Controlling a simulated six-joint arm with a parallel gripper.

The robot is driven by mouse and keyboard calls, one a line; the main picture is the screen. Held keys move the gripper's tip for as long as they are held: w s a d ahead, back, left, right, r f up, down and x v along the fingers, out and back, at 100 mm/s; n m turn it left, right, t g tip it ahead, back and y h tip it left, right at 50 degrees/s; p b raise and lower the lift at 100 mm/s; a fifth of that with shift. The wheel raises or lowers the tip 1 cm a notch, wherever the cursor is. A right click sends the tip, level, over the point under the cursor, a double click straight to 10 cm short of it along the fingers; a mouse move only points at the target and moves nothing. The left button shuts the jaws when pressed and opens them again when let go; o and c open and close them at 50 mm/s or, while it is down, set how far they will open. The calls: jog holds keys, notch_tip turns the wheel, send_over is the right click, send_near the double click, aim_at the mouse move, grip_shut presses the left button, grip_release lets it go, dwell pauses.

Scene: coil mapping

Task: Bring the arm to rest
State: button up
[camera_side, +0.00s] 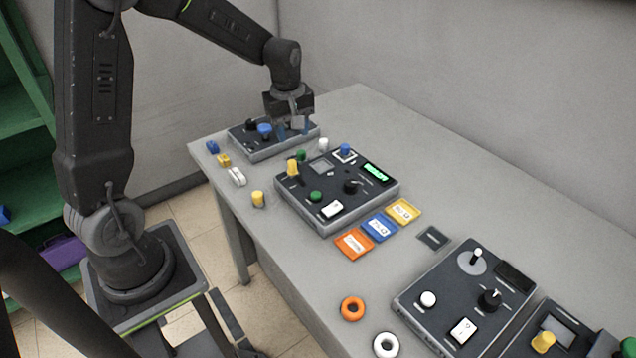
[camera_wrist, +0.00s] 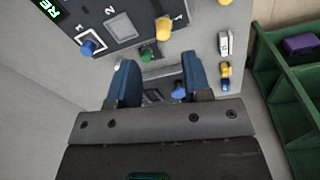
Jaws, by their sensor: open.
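My gripper (camera_side: 293,127) hangs from my arm, pointing down over the far control panel (camera_side: 262,153) at the back left of the table. In the wrist view its two blue fingers (camera_wrist: 158,78) are apart, with no object held between them. A blue knob (camera_side: 264,131) on that panel stands beside the fingers in the side view. It shows close to the right finger in the wrist view (camera_wrist: 179,92). I cannot tell whether finger and panel touch. Much of the far panel is hidden by my gripper.
A middle panel (camera_side: 335,215) with knobs and a green display (camera_side: 376,173) stands nearby. Orange (camera_side: 354,244), blue and yellow cards lie before it. More panels (camera_side: 415,307) stand at the right. Small toy cars (camera_side: 237,176) lie near the table's left edge. Green shelves (camera_wrist: 290,95) stand beyond it.

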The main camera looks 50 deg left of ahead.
jog(key=s+d+r+m+t, duration=0.2)
jog(key=s+d+r+m, duration=0.4)
jog(key=s, duration=0.3)
jog(key=s+d+r+m+t, duration=0.2)
jog(key=s+d+r+m, duration=0.4)
jog(key=s+d+m, duration=0.2)
jog(key=shift+s+d+m+t, duration=0.15)
jog(key=shift+s+m+t, duration=0.25)
jog(key=shift+s+m, duration=0.55)
dwell(3.7)
